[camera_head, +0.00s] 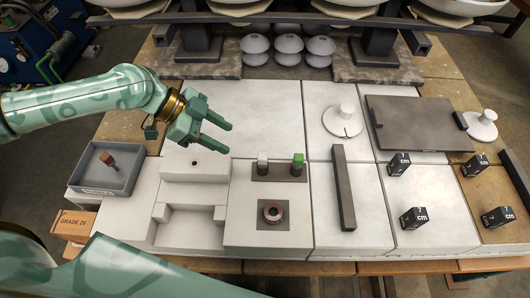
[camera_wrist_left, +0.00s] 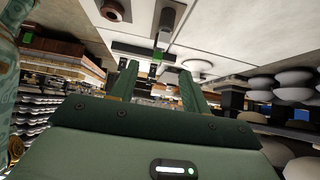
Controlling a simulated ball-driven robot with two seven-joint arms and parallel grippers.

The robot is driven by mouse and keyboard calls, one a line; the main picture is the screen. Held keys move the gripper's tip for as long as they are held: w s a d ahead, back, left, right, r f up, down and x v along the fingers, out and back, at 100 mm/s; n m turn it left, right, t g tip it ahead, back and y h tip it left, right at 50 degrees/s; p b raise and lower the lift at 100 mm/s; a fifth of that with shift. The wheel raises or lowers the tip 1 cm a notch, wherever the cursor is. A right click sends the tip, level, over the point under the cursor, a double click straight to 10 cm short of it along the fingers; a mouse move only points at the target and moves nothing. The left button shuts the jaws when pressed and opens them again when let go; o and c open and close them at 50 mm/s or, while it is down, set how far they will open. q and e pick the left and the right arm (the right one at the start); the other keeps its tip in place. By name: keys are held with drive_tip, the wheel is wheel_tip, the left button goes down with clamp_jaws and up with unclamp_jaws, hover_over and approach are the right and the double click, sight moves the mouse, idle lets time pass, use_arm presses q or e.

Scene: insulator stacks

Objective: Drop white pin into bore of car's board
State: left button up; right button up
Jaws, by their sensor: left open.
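A small pin with a pale top (camera_head: 262,160) stands upright on a dark plate (camera_head: 279,173), left of a green-topped pin (camera_head: 298,160). I take the pale one for the white pin. A pale stepped block (camera_head: 180,190) left of the plate has a small dark hole (camera_head: 195,163) in its upper face, which looks like the bore; I cannot tell for sure that this is the car's board. My left gripper (camera_head: 227,138) is open and empty above the pale slabs, behind and left of the pins. Its spread fingers also show in the left wrist view (camera_wrist_left: 160,70). My right gripper is not in view.
A grey tray (camera_head: 73,180) with a brown-headed piece (camera_head: 108,160) stands at left. A dark bar (camera_head: 345,185), a dark plate (camera_head: 411,122), white discs and several black cubes stand at right. Insulator stacks line the back.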

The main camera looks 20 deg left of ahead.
sight(262, 156)
use_arm(q)
drive_tip(key=b+x, duration=0.2)
drive_tip(key=x, duration=0.7)
drive_tip(key=shift+w+d+f, duration=0.1)
drive_tip(key=shift+w+f, duration=0.05)
drive_tip(key=shift+d+f, duration=0.2)
drive_tip(key=x, duration=0.1)
drive_tip(key=b+x, duration=0.1)
drive_tip(key=x, duration=0.1)
drive_tip(key=b+x, duration=0.1)
drive_tip(key=x, duration=0.1)
drive_tip(key=shift+w+f, duration=0.1)
drive_tip(key=shift+w, duration=0.3)
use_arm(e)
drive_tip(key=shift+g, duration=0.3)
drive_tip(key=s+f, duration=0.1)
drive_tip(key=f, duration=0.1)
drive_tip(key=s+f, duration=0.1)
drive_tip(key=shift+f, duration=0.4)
use_arm(q)
clamp_jaws()
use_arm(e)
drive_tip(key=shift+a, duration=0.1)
